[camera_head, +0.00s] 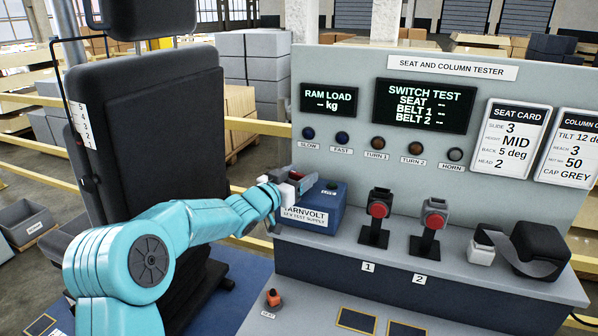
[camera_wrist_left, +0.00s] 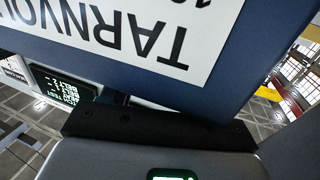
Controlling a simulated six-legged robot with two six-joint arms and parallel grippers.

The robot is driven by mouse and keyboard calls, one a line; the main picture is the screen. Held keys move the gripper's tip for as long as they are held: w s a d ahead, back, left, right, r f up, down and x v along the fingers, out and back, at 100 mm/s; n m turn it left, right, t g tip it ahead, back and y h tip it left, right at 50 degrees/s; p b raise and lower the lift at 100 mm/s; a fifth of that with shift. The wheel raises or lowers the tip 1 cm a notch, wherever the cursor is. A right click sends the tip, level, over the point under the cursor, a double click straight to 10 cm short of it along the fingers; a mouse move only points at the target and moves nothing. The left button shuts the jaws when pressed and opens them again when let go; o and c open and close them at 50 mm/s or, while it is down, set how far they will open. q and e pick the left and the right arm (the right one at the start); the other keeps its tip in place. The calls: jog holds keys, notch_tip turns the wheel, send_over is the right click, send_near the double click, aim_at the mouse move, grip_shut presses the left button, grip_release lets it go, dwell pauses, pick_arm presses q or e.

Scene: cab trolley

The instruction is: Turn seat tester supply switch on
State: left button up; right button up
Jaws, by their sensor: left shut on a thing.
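The seat tester supply is a blue box (camera_head: 325,217) with a white TARNVOLT label, at the left end of the tester bench. Its label shows upside down and close in the left wrist view (camera_wrist_left: 130,35). My left gripper (camera_head: 298,184) is at the left part of the box top, its jaws shut on what seems to be the supply switch. The jaws hide the switch, so its position cannot be read. A small dark green-tinted part (camera_head: 332,185) shows on the box top just right of the jaws. My right gripper is out of view.
The tester panel (camera_head: 430,150) stands behind, with lit RAM LOAD and SWITCH TEST displays and a row of lamps that look dark. Two red-button stands (camera_head: 379,210) are right of the box. A black seat (camera_head: 150,150) stands at left.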

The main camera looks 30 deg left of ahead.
aim_at(295, 176)
pick_arm(q)
jog(key=m+h+p, duration=0.1)
jog(key=h+p, duration=0.1)
jog(key=p, duration=0.1)
jog(key=m+g+h+p, duration=0.1)
jog(key=m+h+p, duration=0.1)
jog(key=h+p, duration=0.1)
jog(key=m+g+h+p, duration=0.1)
jog(key=m+h+p, duration=0.1)
jog(key=h+p, duration=0.1)
jog(key=shift+a+r+p, duration=0.1)
jog(key=shift+r+p, duration=0.25)
jog(key=shift+p, duration=0.35)
jog(key=shift+f+m+g+h, duration=0.25)
jog(key=shift+m+g+h, duration=0.75)
jog(key=shift+m+h, duration=0.15)
jog(key=shift+m+g+h, duration=0.25)
jog(key=shift+g+h, duration=0.05)
jog(key=shift+h, duration=0.05)
jog(key=shift+m+g+h, duration=0.3)
jog(key=shift+h, duration=0.1)
jog(key=shift+r+g, duration=0.1)
jog(key=shift+g, duration=0.2)
jog(key=o, duration=1)
jog(key=shift+c, duration=0.2)
